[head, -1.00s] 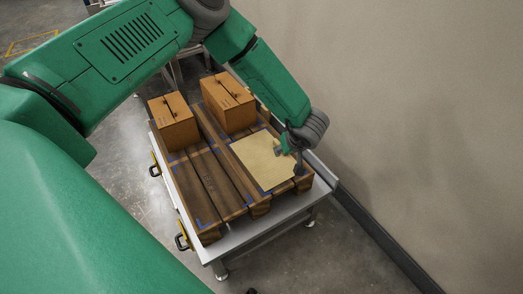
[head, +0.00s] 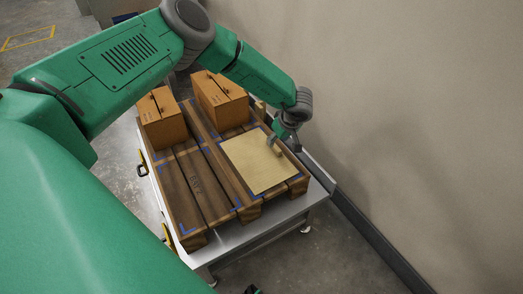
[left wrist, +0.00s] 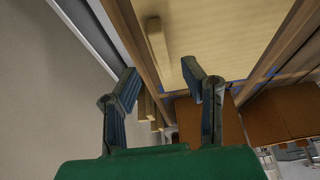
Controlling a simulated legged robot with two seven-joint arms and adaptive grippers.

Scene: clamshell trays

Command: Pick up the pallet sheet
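The pallet sheet (head: 258,170) is a flat tan panel on the right half of a brown wooden pallet (head: 205,190). In the left wrist view the sheet (left wrist: 225,40) fills the upper middle, and a pale wooden bar (left wrist: 159,52) shows at its left part. My left gripper (head: 284,143) is over the sheet's right edge, towards its far corner in the head view. In the left wrist view my left gripper (left wrist: 166,88) is open with nothing between its fingers. A small dark and green piece at the bottom of the head view may be my right gripper (head: 252,290).
Two cardboard boxes, the left one (head: 163,120) and the right one (head: 220,100), stand on the pallet's far end. The pallet rests on a grey metal table (head: 262,232) with yellow-black handles on its left side. A beige wall (head: 420,120) is close on the right.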

